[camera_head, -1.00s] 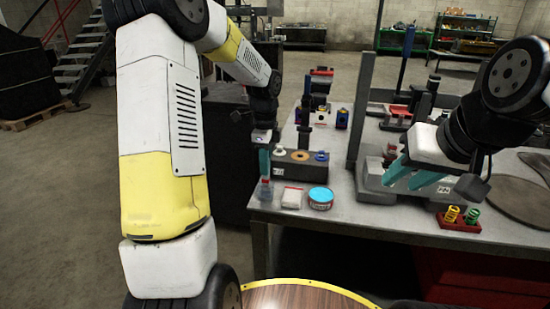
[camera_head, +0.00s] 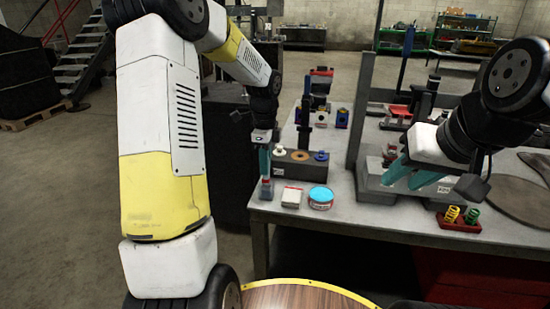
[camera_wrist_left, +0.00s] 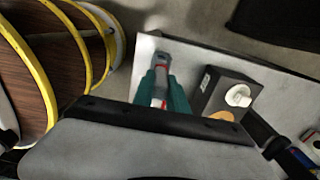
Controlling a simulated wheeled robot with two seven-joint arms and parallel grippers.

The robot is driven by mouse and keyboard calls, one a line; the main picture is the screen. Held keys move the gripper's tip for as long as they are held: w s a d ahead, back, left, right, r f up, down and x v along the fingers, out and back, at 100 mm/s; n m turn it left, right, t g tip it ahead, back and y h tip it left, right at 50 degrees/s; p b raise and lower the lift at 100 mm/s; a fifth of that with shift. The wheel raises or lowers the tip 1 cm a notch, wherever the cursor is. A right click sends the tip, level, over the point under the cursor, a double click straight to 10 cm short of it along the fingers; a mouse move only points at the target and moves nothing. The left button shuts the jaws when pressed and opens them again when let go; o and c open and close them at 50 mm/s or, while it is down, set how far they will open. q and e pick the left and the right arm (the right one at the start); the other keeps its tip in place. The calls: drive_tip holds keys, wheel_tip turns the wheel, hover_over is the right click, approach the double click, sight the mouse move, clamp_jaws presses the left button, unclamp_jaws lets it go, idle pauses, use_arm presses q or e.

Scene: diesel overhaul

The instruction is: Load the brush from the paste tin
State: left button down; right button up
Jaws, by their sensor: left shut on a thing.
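The paste tin (camera_head: 321,199), round with a bright blue top, stands near the front left edge of the grey workbench. My left gripper (camera_head: 265,177) points down at the bench's left corner, left of the tin and apart from it. Its teal fingers are shut on the brush (camera_wrist_left: 160,87), which shows red and grey between them in the left wrist view. In the head view the brush's lower part (camera_head: 266,192) is small and its bristles are hard to make out. My right gripper (camera_head: 410,180) is open and empty over the bench's right part.
A red tray (camera_head: 458,222) with yellow and green springs lies at the front right.

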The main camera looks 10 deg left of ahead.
use_arm(q)
drive_tip(key=shift+r, duration=0.1)
drive_tip(key=shift+r, duration=3.15)
